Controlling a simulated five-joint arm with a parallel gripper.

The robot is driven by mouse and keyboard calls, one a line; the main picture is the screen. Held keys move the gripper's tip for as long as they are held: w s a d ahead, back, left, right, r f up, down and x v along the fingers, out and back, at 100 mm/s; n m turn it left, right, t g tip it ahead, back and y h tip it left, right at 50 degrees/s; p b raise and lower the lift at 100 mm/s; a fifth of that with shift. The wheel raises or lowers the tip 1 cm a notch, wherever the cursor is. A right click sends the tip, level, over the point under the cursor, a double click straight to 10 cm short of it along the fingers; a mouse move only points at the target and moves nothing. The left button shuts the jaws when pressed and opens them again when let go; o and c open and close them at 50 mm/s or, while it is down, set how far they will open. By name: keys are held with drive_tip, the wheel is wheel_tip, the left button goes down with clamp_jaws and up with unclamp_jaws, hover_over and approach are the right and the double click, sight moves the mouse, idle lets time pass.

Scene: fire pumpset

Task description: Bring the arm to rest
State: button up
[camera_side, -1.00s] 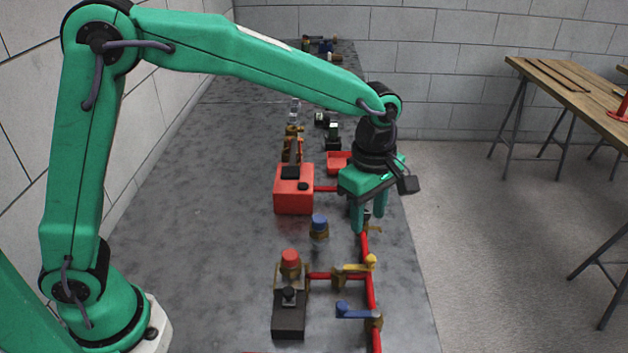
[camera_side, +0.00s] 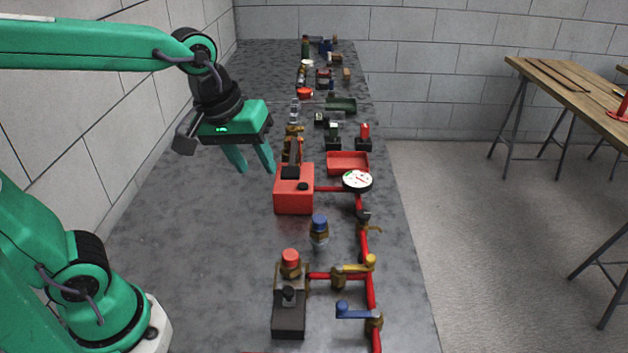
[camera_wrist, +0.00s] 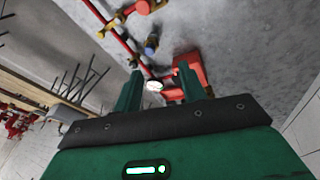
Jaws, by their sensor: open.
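My gripper (camera_side: 252,170) is open and empty, above the left part of the grey bench (camera_side: 190,245), to the left of the red box (camera_side: 294,190). Its two green fingers point down and stand apart with nothing between them. In the wrist view, my gripper (camera_wrist: 158,85) also shows spread fingers, with the red box (camera_wrist: 190,70) beyond them and partly hidden by the right finger. My upper arm reaches in from the left edge of the side view.
A red pipe (camera_side: 371,290) carries a yellow-handled valve (camera_side: 355,268), a blue-handled valve (camera_side: 355,311) and a round white gauge (camera_side: 357,180). A red tray (camera_side: 348,163) and several small parts stand farther back. The bench's left side is clear.

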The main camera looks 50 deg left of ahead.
drive_tip(key=s+a+f+m+t, duration=0.1)
drive_tip(key=s+a+m, duration=0.3)
drive_tip(key=s, duration=0.3)
drive_tip(key=shift+s+a+f+m+t+y, duration=0.15)
drive_tip(key=shift+s+a+m+t+y, duration=0.2)
drive_tip(key=shift+m, duration=0.55)
